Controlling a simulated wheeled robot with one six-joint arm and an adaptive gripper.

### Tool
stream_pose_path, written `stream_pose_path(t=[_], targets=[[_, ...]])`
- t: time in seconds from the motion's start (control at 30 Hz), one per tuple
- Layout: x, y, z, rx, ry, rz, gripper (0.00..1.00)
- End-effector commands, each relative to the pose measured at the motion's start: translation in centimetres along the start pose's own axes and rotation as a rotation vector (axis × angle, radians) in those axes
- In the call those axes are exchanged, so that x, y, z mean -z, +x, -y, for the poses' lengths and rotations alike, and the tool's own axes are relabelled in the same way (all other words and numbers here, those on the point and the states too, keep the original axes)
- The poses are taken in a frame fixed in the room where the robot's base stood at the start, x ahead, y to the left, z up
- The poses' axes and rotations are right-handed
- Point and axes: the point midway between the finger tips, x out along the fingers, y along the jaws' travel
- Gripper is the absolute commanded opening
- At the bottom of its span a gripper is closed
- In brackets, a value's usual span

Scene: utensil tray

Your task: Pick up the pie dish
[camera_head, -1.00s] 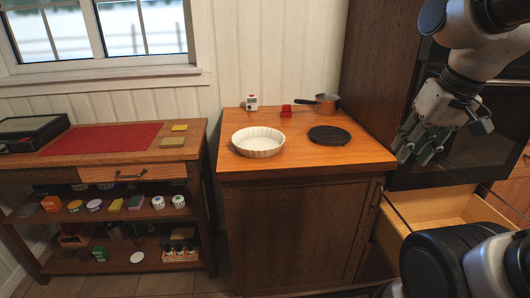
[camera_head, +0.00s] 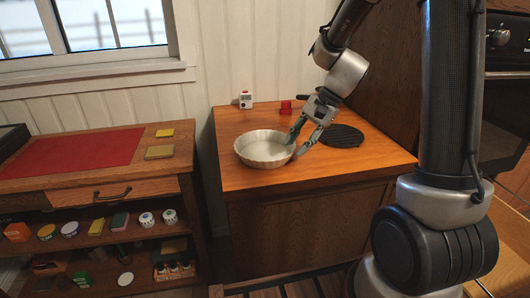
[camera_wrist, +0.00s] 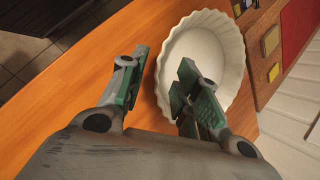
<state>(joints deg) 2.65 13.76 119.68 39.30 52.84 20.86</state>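The pie dish (camera_head: 258,150) is white, round and fluted. It sits upright on the wooden counter top, near its left front. My gripper (camera_head: 295,147) is at the dish's right rim, pointing down, with its fingers apart. In the wrist view the dish (camera_wrist: 232,45) is at upper right. There my open gripper (camera_wrist: 163,62) straddles the near rim: the left finger is outside the dish, the right finger over its inside. Whether either finger touches the wall I cannot tell.
A black round trivet (camera_head: 342,136) lies right of the dish. A red object (camera_head: 286,107) and a white timer (camera_head: 246,100) stand at the back. A side table with a red mat (camera_head: 75,158) is at left. An open drawer (camera_head: 500,235) is at right.

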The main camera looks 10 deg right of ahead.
Motion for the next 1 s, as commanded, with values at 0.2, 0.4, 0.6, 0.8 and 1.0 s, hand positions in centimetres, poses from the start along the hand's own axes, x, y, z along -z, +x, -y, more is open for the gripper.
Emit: stream_pose_path(t=[0.2,0.4,0.6,0.8,1.0], targets=[[0.0,3.3,0.1,-0.003,0.0,0.002,0.32],[0.0,3.9,0.1,0.0,0.0,-0.001,0.32],[0.0,3.9,0.1,-0.001,-0.001,-0.001,0.14],[0.0,3.9,0.1,-0.001,-0.001,-0.001,0.0],[0.0,3.8,0.2,0.001,-0.002,-0.001,0.0]])
